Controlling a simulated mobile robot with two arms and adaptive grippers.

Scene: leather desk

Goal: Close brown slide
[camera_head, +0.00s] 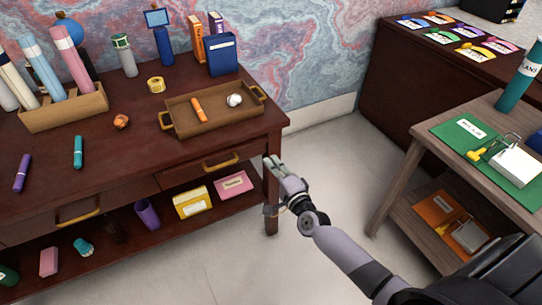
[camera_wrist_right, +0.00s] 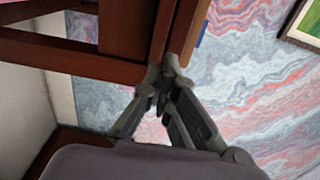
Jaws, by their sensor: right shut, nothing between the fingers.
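The brown desk (camera_head: 120,165) has two drawers in its front. The right drawer's brass handle (camera_head: 222,162) faces me, and the left drawer's brass handle (camera_head: 80,216) is lower at the left. I cannot tell surely how far either drawer stands out. My right gripper (camera_head: 268,162) is shut and empty by the desk's right front corner, to the right of the right drawer's handle. In the right wrist view, its fingertips (camera_wrist_right: 168,70) are close to the brown wood edge (camera_wrist_right: 150,35); contact is unclear. My left gripper is out of view.
A tray (camera_head: 176,102) with an orange marker and a white ball is on the desktop.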

